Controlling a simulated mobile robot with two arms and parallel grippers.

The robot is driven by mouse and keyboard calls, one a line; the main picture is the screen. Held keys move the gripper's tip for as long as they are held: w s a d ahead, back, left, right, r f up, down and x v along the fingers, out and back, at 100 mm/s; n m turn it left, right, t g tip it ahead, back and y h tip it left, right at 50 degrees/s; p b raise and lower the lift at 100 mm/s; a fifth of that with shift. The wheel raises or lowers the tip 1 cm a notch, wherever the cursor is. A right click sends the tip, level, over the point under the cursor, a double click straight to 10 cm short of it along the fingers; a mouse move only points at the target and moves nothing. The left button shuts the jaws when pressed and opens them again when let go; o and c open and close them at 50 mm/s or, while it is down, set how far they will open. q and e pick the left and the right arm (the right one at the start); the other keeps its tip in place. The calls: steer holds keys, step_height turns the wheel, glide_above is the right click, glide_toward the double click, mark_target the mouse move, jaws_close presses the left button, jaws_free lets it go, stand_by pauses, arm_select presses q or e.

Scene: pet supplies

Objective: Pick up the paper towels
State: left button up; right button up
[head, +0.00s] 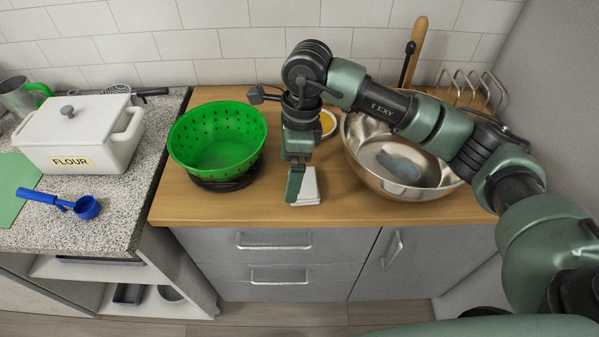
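A small white stack (309,188), which looks like folded paper towels, is at the front edge of the wooden counter, between the green colander and the metal bowl. My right arm comes in from the right and its gripper (299,180) points down at the stack. One green finger shows over the stack's left part; the other finger cannot be made out. I cannot tell whether the gripper is closed on the stack or whether the stack rests on the counter. My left gripper is not in view.
A green colander (217,137) stands left of the gripper. A large metal bowl (440,181) with a bluish thing inside stands right, under my arm. A yellow-centred round item (327,122) is partly hidden behind the gripper. A white flour box (82,131) and blue scoop (87,207) are left.

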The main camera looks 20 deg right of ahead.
mark_target(304, 181)
steer(key=d, duration=0.1)
steer(key=w+d+h, duration=0.1)
steer(key=d+h, duration=0.1)
steer(key=d, duration=0.1)
steer(key=shift+w+r, duration=0.3)
steer(key=shift+s+f+p, duration=0.15)
steer(key=shift+f+p, duration=0.3)
steer(key=shift+f, duration=0.75)
steer(key=f, duration=0.1)
steer(key=f+p, duration=0.1)
steer(key=f, duration=0.1)
steer(key=f+p, duration=0.1)
steer(key=shift+w+a+f, duration=0.15)
steer(key=shift+w+f, duration=0.1)
steer(key=shift+f, duration=0.15)
steer(key=c, duration=1.1)
steer(key=shift+c, duration=0.2)
steer(key=shift+r, duration=0.1)
steer(key=shift+w+r, duration=0.1)
steer(key=shift+r, duration=0.4)
step_height(304, 181, up, 19)
steer(key=b, duration=0.4)
